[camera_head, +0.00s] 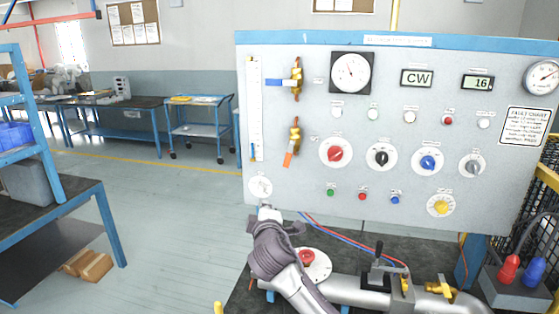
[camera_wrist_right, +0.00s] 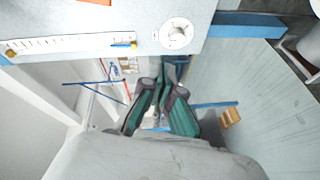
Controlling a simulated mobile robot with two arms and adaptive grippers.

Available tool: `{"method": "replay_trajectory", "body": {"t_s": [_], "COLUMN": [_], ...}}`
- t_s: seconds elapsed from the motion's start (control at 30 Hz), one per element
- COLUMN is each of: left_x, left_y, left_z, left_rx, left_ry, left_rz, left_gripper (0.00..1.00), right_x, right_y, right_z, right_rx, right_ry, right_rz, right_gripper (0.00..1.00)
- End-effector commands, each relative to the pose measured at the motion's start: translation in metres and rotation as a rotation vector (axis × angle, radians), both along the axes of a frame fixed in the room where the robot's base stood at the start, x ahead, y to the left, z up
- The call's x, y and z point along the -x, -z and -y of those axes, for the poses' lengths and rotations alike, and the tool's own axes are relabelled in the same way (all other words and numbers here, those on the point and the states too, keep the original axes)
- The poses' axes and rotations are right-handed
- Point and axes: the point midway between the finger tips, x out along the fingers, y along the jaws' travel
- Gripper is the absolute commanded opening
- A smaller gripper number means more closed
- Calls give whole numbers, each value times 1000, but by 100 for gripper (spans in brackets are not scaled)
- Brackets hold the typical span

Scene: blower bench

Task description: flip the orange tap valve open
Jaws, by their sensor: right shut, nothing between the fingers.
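The orange tap valve (camera_head: 293,143) is on the left part of the panel, below a blue-handled valve. Its brass body stands upright, and its orange handle (camera_head: 288,159) points down and slightly left. A bit of orange, apparently that handle (camera_wrist_right: 95,2), shows at the top edge of the right wrist view. My right gripper (camera_head: 266,212) is shut and empty, low in front of the panel's bottom left corner, below the orange handle and apart from it. Its closed fingers (camera_wrist_right: 160,75) also show in the right wrist view. My left gripper is not in view.
The blue-handled valve (camera_head: 295,78) is above, its handle pointing left. A white scale strip (camera_head: 254,110) and a small white dial (camera_head: 260,187) are on the panel's left edge. A red button (camera_head: 306,258) and grey pipe (camera_head: 350,292) are on the bench below.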

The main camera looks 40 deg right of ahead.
Motion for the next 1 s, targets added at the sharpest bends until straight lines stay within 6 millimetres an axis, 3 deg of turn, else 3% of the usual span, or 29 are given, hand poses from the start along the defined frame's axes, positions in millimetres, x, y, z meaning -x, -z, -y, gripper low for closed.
{"method": "replay_trajectory", "body": {"t_s": [0.03,0.1,0.2,0.37,0.87,1.0], "left_x": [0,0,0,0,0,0], "left_y": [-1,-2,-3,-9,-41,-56], "left_z": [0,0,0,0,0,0], "left_rx": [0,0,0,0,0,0], "left_ry": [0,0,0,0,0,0], "left_rz": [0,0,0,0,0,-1], "left_gripper": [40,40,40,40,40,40], "right_x": [-4,-7,-8,-18,-93,-77], "right_y": [-33,-62,-83,-90,-96,-91], "right_z": [6,12,16,24,68,81], "right_rx": [51,105,144,154,149,151], "right_ry": [12,27,39,44,43,41], "right_rz": [42,81,107,109,109,106], "right_gripper": [0,0,0,0,0,0]}}
